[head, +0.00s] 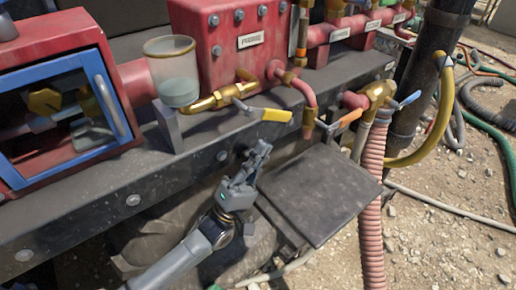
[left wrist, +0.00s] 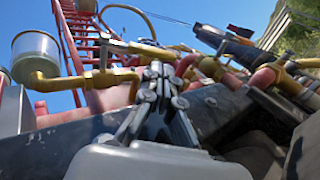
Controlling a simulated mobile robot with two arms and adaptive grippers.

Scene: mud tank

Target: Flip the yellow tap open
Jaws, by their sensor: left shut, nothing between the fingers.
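The yellow tap grip (head: 277,115) sits at the end of a grey lever on a brass valve (head: 222,97), which comes out of the red tank. The lever points right, roughly level. My left gripper (head: 262,147) is shut and empty, in front of and below the yellow grip, and apart from it in the head view. In the left wrist view my fingertips (left wrist: 157,70) are together, pointing up toward brass pipework (left wrist: 90,78). The fingers partly cover the lever area there, so their exact gap to it is unclear. My right gripper does not show.
A glass cup (head: 171,75) stands left of the valve. An orange-handled tap (head: 350,118) and a ribbed pink hose (head: 371,190) are to the right. A dark flat plate (head: 320,190) lies below, right of my gripper. A blue-framed box (head: 70,120) is at left.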

